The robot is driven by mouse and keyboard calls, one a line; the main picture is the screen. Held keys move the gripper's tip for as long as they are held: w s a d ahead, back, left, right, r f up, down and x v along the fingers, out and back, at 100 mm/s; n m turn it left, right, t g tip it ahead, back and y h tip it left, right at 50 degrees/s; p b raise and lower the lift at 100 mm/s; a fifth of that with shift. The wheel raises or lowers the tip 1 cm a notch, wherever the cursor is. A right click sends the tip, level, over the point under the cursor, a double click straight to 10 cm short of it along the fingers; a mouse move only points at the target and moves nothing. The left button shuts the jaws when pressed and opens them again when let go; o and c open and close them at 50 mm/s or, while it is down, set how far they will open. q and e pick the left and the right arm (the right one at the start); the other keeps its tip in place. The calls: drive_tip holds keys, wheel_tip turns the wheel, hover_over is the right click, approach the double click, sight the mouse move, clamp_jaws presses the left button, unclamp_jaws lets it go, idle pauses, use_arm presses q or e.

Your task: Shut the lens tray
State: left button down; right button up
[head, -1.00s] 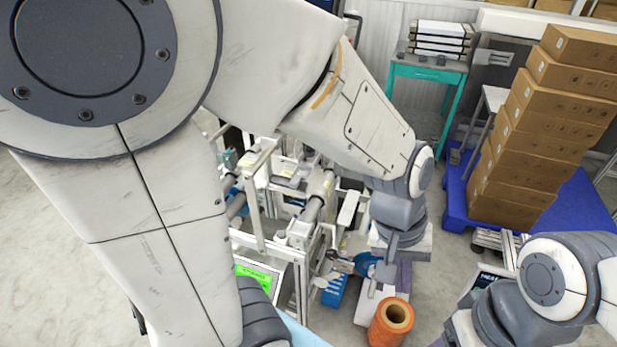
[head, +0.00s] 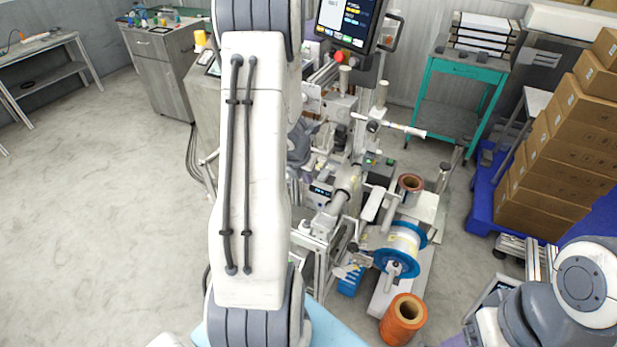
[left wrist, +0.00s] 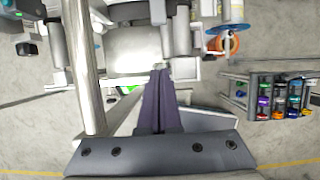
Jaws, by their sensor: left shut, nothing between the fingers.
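I cannot clearly make out a lens tray in the head view. In the left wrist view an open tray or rack (left wrist: 226,97) at the right holds several coloured round pieces; I cannot tell whether it is the lens tray. My left gripper (left wrist: 161,75) is shut and empty, its dark purple-grey fingers together over the machine, left of that rack and apart from it. In the head view my left arm covers part of the machine (head: 345,130). My right gripper is not in view; only its arm shows at the lower right.
A blue-flanged reel (head: 401,243) sits on the machine's right side. An orange spool (head: 404,318) stands in front. Stacked boxes (head: 555,150) stand on a blue pallet at the right, a teal table (head: 466,68) behind. The floor at left is clear.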

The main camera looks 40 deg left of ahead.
sight(328, 170)
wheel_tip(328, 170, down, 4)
drive_tip(key=b, duration=0.3)
use_arm(q)
drive_tip(key=w+a+f+p, duration=0.1)
drive_tip(key=w+f+p, duration=0.3)
drive_tip(key=w+f, duration=0.2)
drive_tip(key=shift+w+a, duration=0.15)
drive_tip(key=shift+a, duration=0.05)
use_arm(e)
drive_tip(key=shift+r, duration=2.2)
use_arm(q)
drive_tip(key=shift+f, duration=0.1)
drive_tip(key=shift+w, duration=0.1)
